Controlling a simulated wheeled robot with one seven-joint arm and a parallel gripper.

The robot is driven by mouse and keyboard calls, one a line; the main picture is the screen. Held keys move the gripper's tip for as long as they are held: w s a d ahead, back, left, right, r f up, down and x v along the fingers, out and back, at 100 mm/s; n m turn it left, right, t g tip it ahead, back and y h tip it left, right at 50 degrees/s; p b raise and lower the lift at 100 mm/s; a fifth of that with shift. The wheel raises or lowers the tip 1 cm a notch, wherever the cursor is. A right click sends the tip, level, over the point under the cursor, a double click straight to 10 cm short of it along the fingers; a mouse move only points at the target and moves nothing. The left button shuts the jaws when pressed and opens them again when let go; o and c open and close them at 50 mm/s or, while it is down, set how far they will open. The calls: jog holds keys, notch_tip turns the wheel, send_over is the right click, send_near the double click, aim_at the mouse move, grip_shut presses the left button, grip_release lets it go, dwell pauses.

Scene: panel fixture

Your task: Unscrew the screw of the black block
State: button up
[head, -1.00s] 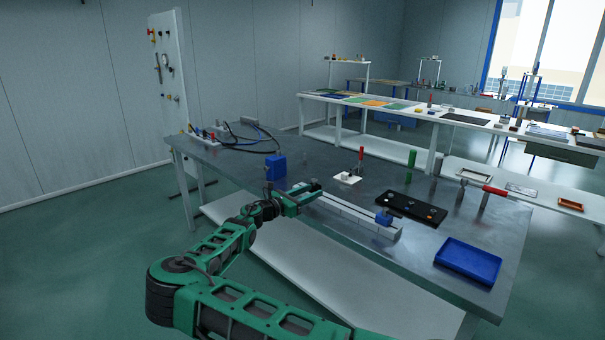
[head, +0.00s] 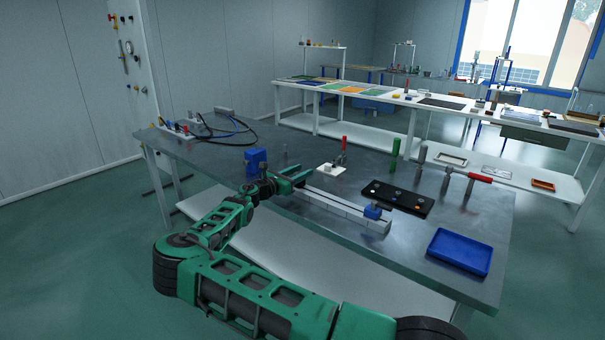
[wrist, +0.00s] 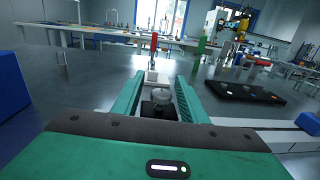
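The black block (wrist: 147,108) shows in the wrist view between the two green fingers, with a round silver screw head (wrist: 161,97) on top. My gripper (wrist: 158,76) is open, with a finger on each side of the screw. Visible gaps separate both fingers from the screw head, so it looks untouched. The lower part of the block is hidden behind the gripper's body. In the head view my gripper (head: 302,179) is low over the near part of the grey bench; I cannot make out the black block there.
A blue block (head: 256,160) stands left of my gripper. A white rail with a blue slider (head: 373,211) lies to the right. Behind are a red-handled clamp (head: 344,150), a green post (head: 395,154) and a black plate (head: 408,200). A blue tray (head: 460,251) sits at the right.

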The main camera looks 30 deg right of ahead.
jog(key=shift+x, duration=1)
grip_shut()
